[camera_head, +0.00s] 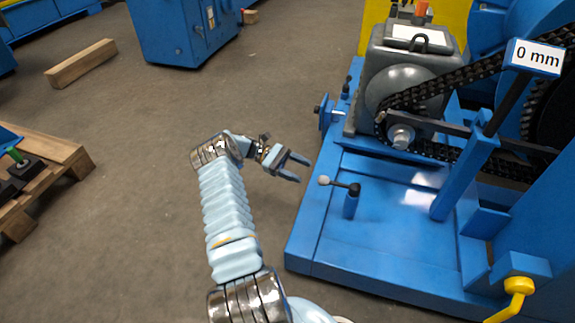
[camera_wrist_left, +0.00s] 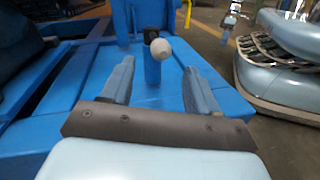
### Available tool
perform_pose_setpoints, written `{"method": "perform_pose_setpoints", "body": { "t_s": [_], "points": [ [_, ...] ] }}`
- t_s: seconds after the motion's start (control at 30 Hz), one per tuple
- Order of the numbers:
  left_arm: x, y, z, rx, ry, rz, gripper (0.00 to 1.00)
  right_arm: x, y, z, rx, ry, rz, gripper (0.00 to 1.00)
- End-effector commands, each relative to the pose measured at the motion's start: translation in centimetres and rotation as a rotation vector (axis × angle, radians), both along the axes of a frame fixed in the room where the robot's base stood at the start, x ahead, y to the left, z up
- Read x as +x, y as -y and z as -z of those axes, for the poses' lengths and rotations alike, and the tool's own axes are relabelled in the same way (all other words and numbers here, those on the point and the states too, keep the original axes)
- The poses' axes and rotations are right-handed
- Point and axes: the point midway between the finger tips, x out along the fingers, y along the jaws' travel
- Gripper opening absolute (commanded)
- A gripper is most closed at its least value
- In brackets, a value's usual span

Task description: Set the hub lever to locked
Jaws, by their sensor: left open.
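The hub lever (camera_head: 340,185) is a short dark bar with a white ball knob, on top of a blue post that stands on the blue machine base. Its knob end points left, toward my left gripper. My left gripper (camera_head: 298,167) is open and empty, just left of the knob and apart from it. In the left wrist view the white knob (camera_wrist_left: 160,48) shows beyond and between the two open fingers (camera_wrist_left: 158,85). The lever's bar is mostly hidden behind the knob there. I see no lock marking. My right gripper is not in view.
The blue machine base (camera_head: 400,255) carries a grey motor housing (camera_head: 385,60), a black chain (camera_head: 450,80) and a sign reading "0 mm" (camera_head: 537,56). A yellow crank handle (camera_head: 518,287) is at the front right. A wooden pallet (camera_head: 60,150) lies left; the floor between is clear.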

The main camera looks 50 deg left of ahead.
Motion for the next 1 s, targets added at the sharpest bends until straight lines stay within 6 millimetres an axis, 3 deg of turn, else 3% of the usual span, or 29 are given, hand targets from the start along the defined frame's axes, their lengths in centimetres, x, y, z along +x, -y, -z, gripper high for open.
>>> {"method": "perform_pose_setpoints", "body": {
  "t_s": [0.1, 0.3, 1.0],
  "points": [
    [-0.8, -2.2, 0.2, 0.003, 0.002, -0.003, 0.6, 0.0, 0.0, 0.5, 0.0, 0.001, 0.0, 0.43],
    [-1.5, -4.1, 0.2, 0.0, 0.002, -0.001, 0.6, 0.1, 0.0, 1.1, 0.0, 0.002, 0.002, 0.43],
    [-1.7, -4.5, 0.0, -0.001, 0.0, 0.0, 0.6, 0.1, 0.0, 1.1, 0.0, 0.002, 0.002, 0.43]
  ]
}}
